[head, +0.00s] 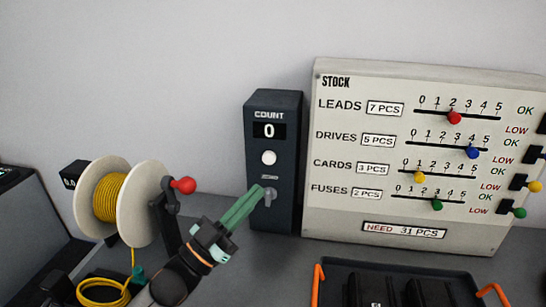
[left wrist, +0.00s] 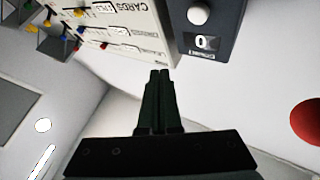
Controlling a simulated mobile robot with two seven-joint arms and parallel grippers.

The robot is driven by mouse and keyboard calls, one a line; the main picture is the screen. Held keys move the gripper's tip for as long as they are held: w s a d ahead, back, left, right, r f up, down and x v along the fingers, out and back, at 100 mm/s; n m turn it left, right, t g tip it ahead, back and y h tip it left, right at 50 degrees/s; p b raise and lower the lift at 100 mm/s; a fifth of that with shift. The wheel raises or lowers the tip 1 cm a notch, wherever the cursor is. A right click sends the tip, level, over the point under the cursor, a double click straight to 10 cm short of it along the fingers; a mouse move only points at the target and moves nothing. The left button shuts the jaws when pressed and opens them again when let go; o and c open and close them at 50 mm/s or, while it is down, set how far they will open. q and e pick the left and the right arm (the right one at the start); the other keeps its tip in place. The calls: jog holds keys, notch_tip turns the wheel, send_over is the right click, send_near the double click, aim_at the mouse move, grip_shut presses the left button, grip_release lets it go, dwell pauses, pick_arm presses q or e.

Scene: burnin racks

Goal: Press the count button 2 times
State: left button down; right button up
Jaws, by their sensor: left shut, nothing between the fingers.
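The count box (head: 285,190) is a dark upright box on the grey bench against the wall. Its display (head: 269,130) reads 0. The round white count button (head: 269,158) sits below the display, with a small grey knob or lever lower down. In the left wrist view the button (left wrist: 198,15) and the display (left wrist: 205,43) show at the top, upside down. My left gripper (head: 262,192) is shut and empty, its green fingers in front of the lower part of the box, below the button. I cannot tell whether the fingertips touch the box. My right gripper is not in view.
A white STOCK board (head: 330,215) with coloured sliders stands right of the box. A spool of yellow cable (head: 110,198) with a red-knobbed crank (head: 183,185) stands at the left. A dark tray (head: 400,266) with orange handles lies at the front right.

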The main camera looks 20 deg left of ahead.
pick_arm(q)
jog(key=b, duration=0.2)
send_near(273, 158)
jog(key=w+d+r, duration=0.2)
jog(key=d+r, duration=0.1)
jog(key=shift+w+a+r+b, duration=0.15)
jog(key=shift+w+b, duration=0.15)
jog(key=shift+w, duration=0.45)
jog(key=shift+w, duration=0.15)
dwell(1.4)
jog(key=shift+w+a, duration=0.1)
jog(key=shift+w, duration=0.2)
jog(key=shift+w+a, duration=0.1)
jog(key=shift+w, duration=0.35)
dwell(0.7)
dwell(0.3)
jog(key=shift+s+d+p, duration=0.2)
jog(key=shift+s+p, duration=0.15)
jog(key=shift+s, duration=0.55)
